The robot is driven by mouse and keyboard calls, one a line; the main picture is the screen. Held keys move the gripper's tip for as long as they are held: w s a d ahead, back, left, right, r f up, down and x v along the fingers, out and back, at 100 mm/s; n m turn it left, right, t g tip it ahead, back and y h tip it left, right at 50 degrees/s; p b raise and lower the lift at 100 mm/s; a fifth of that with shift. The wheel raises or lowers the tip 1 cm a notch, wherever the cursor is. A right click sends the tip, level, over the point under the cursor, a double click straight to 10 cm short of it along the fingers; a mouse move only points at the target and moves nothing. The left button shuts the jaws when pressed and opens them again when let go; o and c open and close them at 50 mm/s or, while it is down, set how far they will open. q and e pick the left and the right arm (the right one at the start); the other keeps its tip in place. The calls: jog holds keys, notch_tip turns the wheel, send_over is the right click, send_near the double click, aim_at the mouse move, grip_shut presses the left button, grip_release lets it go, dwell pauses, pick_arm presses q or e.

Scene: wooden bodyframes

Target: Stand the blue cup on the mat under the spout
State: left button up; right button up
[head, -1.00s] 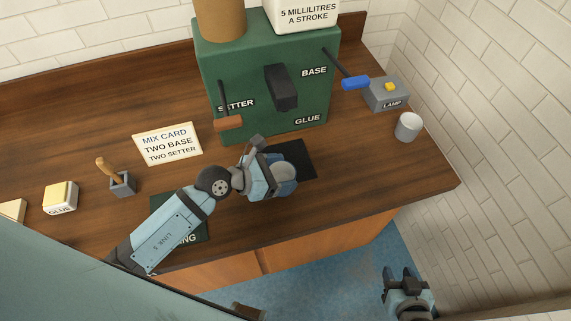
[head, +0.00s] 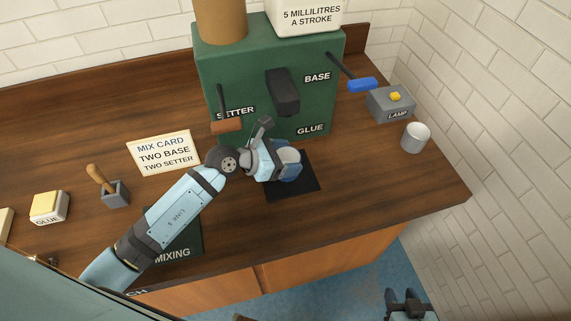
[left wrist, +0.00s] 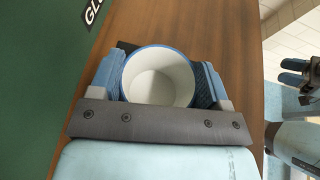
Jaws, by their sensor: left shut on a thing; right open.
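The blue cup (left wrist: 159,80) shows in the left wrist view as a blue rim around a white, empty-looking inside. My left gripper (left wrist: 160,88) is shut on it, with a blue pad on each side. In the head view the cup (head: 290,166) is partly hidden by my left gripper (head: 278,160). It is over the black mat (head: 305,188); I cannot tell whether it touches the mat. The dark spout (head: 283,92) sticks out from the green machine (head: 235,62) behind and above the cup. My right gripper (head: 407,298) is open and empty, low beyond the bench's front edge.
An orange-brown-handled SETTER lever (head: 226,126) and a blue-handled BASE lever (head: 361,84) flank the spout. A grey lamp box (head: 391,105) and white cup (head: 415,138) stand at right. A mix card (head: 163,152), green MIXING mat (head: 176,246) and glue block (head: 49,207) lie left.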

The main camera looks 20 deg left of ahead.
pick_arm(q)
jog(key=shift+w, duration=0.3)
jog(key=shift+a+f, duration=0.1)
dwell(0.4)
jog(key=shift+f, duration=0.15)
dwell(0.6)
jog(key=o, duration=1.1)
jog(key=shift+s, duration=0.1)
jog(key=b+v, duration=0.1)
jog(key=v, duration=1.2)
jog(key=shift+s+a+r, duration=0.15)
jog(key=shift+a+r, duration=0.1)
jog(key=shift+r, duration=0.05)
jog(key=shift+d+f, duration=0.1)
